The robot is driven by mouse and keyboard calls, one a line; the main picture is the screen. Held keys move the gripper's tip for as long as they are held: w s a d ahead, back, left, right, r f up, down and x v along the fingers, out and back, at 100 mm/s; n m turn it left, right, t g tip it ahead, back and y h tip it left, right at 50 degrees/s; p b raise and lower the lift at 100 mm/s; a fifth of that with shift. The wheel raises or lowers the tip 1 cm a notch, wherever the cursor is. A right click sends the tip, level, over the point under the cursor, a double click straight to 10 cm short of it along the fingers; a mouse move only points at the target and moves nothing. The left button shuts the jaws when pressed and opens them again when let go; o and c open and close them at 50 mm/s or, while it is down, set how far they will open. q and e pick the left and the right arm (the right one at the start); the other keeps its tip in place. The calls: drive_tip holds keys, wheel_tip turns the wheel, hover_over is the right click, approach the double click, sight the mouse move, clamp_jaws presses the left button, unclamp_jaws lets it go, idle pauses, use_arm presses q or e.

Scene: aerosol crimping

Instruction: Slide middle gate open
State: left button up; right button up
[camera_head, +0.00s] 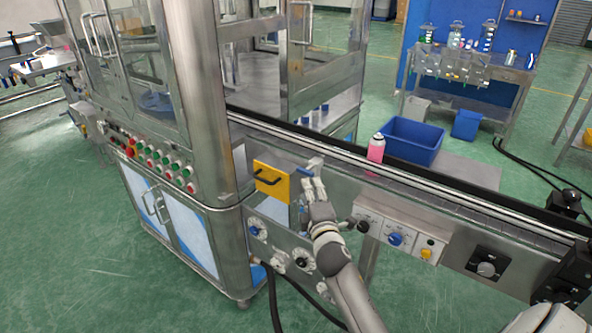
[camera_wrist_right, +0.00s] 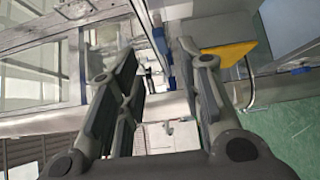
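A yellow plate (camera_head: 271,182) with a black handle stands on the front side of the conveyor, beside the machine's corner post. It also shows in the right wrist view (camera_wrist_right: 232,54). A small blue handle (camera_head: 305,171) sits just right of the plate; I cannot tell for certain which part is the middle gate. My right gripper (camera_head: 313,187) is at the conveyor's side, just below and right of the blue handle. In the right wrist view its fingers (camera_wrist_right: 158,50) are spread apart, with no object clearly held between them. My left gripper is out of view.
A pink can (camera_head: 376,149) stands upright on the conveyor (camera_head: 440,184), right of my right gripper. Control knobs (camera_head: 395,239) line the conveyor's front below. A blue bin (camera_head: 412,140) lies behind it. Green floor (camera_head: 90,270) is open at the left front.

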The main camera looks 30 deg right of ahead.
sight(306, 174)
drive_tip(key=x, duration=0.9)
drive_tip(key=shift+w+d, duration=0.1)
drive_tip(key=shift+w, duration=0.25)
drive_tip(key=shift+f, duration=0.1)
clamp_jaws()
